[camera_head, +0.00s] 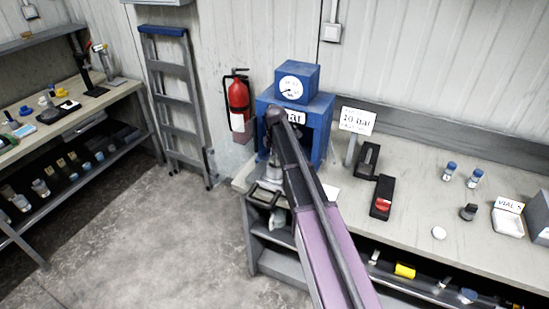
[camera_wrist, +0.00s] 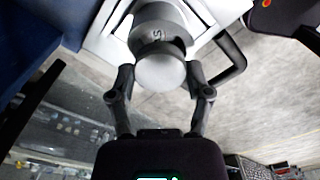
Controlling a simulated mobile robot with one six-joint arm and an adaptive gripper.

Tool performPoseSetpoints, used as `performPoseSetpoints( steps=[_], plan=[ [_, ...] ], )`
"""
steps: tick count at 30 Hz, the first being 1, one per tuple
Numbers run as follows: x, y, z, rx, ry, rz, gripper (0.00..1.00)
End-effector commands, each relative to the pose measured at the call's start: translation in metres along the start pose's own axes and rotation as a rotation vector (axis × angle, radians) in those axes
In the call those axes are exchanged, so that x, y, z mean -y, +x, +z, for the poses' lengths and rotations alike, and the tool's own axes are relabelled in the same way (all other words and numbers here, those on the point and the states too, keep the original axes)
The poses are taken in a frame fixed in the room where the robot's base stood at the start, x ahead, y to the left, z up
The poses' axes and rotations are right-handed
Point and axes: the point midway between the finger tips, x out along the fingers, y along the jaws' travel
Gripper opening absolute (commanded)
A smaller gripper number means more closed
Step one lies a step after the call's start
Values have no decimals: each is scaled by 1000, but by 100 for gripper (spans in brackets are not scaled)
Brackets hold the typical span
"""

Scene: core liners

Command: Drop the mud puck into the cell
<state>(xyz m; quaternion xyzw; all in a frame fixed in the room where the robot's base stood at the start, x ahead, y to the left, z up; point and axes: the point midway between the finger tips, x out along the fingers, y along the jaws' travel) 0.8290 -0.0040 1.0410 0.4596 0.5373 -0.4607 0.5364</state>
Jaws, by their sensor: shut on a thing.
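In the wrist view my gripper (camera_wrist: 160,78) has a finger on each side of a pale grey round piece, which I take to be the mud puck (camera_wrist: 160,73). The gripper is shut on it. Just beyond the puck is a grey metal cylinder (camera_wrist: 158,32) with a dark mark like an S, perhaps the cell. The puck overlaps it in this view, so I cannot tell whether they touch or whether the cylinder is open. In the head view my arm covers much of the area before the blue press (camera_head: 322,112), and the puck cannot be made out.
A gauge box (camera_head: 297,72) sits on the press, with a 10 bar sign (camera_head: 357,121) beside it. A black handle (camera_wrist: 235,55) curves close right of the gripper.

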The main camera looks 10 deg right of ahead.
Motion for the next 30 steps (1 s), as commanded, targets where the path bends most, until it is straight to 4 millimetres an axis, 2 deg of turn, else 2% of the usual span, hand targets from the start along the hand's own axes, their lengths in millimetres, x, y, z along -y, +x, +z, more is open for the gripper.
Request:
performPoseSetpoints(
  steps=[5,17,18,20,21,30],
  plan=[
    [0,6,0,0,-1,0,18],
    [0,6,-1,0,-1,0,18],
    [0,6,-1,0,-1,0,77],
    [0,6,-1,0,-1,0,95],
    [0,6,-1,0,-2,0,100],
    [0,6,-2,0,-2,0,100]
  ],
)
